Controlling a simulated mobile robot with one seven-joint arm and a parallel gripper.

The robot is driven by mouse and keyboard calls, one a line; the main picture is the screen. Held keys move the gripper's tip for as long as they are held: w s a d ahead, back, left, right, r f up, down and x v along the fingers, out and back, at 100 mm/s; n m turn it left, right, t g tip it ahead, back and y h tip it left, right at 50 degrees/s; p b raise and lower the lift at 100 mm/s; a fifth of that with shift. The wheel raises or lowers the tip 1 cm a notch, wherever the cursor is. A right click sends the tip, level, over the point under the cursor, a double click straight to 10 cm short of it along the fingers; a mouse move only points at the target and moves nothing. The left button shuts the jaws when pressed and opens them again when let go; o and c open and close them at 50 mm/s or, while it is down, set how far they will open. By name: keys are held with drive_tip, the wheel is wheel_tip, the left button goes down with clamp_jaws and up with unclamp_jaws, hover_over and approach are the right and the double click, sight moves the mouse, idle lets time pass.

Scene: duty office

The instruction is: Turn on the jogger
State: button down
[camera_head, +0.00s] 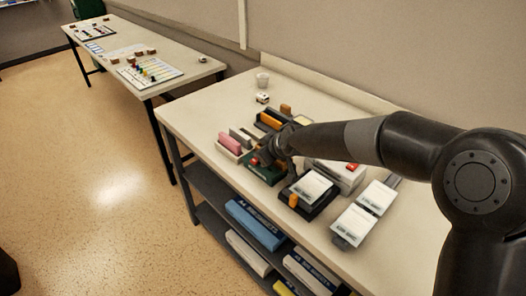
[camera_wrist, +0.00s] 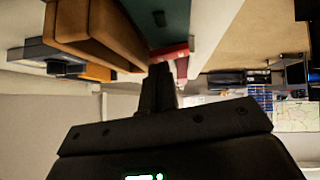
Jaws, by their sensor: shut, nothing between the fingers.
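A dark green device (camera_head: 266,176) with a small red part (camera_head: 255,162) stands on the near table; I cannot tell for sure that it is the jogger. My gripper (camera_head: 266,156) is at its top, partly hiding it, close to the red part. In the wrist view the shut, empty fingers (camera_wrist: 160,80) point at the red part (camera_wrist: 172,50) below the green surface (camera_wrist: 165,18). I cannot tell whether they touch it.
A black device (camera_head: 293,205) with an orange part and a white box (camera_head: 346,182) with a red part stand to the right. Left are a pink block (camera_head: 230,142) and grey blocks (camera_head: 240,137). The floor (camera_head: 110,170) at left is clear.

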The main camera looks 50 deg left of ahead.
drive_tip(key=shift+w+f+g, duration=0.25)
drive_tip(key=shift+f+g, duration=0.05)
drive_tip(key=shift+s, duration=0.3)
drive_tip(key=shift+s+r, duration=0.15)
drive_tip(key=shift+s, duration=0.55)
drive_tip(key=shift+r, duration=0.1)
drive_tip(key=shift+r, duration=0.25)
drive_tip(key=r, duration=0.4)
drive_tip(key=shift+s+d, duration=0.3)
drive_tip(key=shift+d, duration=0.05)
drive_tip(key=v, duration=0.9)
drive_tip(key=shift+s, duration=0.25)
